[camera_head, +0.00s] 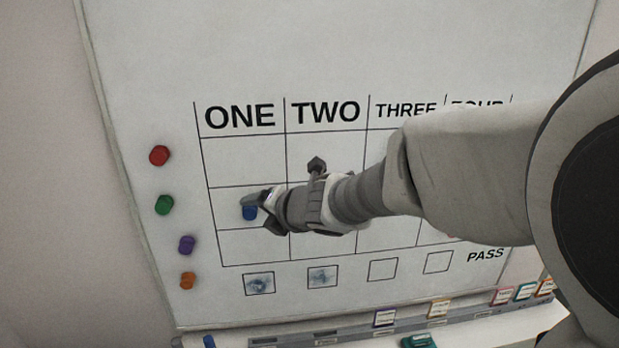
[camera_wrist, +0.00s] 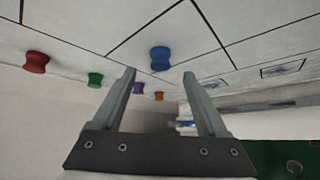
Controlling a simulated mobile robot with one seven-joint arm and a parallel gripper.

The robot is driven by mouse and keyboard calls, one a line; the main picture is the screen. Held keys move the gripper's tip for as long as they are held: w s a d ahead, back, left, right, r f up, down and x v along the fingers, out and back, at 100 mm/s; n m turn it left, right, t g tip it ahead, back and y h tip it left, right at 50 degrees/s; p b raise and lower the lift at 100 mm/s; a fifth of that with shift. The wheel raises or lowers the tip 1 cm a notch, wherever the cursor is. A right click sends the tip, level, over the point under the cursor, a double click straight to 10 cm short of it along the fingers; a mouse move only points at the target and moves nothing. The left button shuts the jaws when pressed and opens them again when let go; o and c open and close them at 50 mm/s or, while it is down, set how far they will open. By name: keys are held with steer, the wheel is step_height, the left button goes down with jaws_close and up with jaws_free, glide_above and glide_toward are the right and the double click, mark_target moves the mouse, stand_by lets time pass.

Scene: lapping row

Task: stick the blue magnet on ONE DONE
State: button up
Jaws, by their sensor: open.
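The blue magnet (camera_head: 250,212) sits on the whiteboard in the ONE column, in the middle of the three grid rows, low in that cell. In the wrist view the blue magnet (camera_wrist: 160,58) appears just beyond the fingertips, between their lines. My gripper (camera_head: 258,207) is at the magnet in the head view, partly overlapping it. In the wrist view my gripper (camera_wrist: 158,73) is open, its fingers apart with nothing between them. The ONE heading (camera_head: 239,117) is readable. No DONE label is visible; my arm covers much of the grid's right side.
Red (camera_head: 159,156), green (camera_head: 164,205), purple (camera_head: 187,245) and orange (camera_head: 188,280) magnets line the board's left side. Smudged boxes (camera_head: 260,283) lie below the grid, with PASS (camera_head: 486,255) at right. A tray ledge (camera_head: 300,335) with small labelled items runs along the bottom.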

mark_target(252, 212)
steer(key=shift+x, duration=2.45)
steer(key=shift+c, duration=0.2)
jaws_close()
steer(key=shift+s+b, duration=0.1)
steer(key=shift+b, duration=0.2)
steer(key=shift+s+d+b, duration=0.15)
steer(key=shift+s+b, duration=0.15)
steer(key=shift+s, duration=0.4)
steer(key=shift+s+d+b, duration=0.2)
steer(key=shift+s+b, duration=0.1)
steer(key=shift+s, duration=0.35)
steer(key=s+d+b, duration=0.1)
steer(key=s+b, duration=0.1)
steer(key=s, duration=0.4)
steer(key=shift+d, duration=0.25)
steer(key=shift+w, duration=0.1)
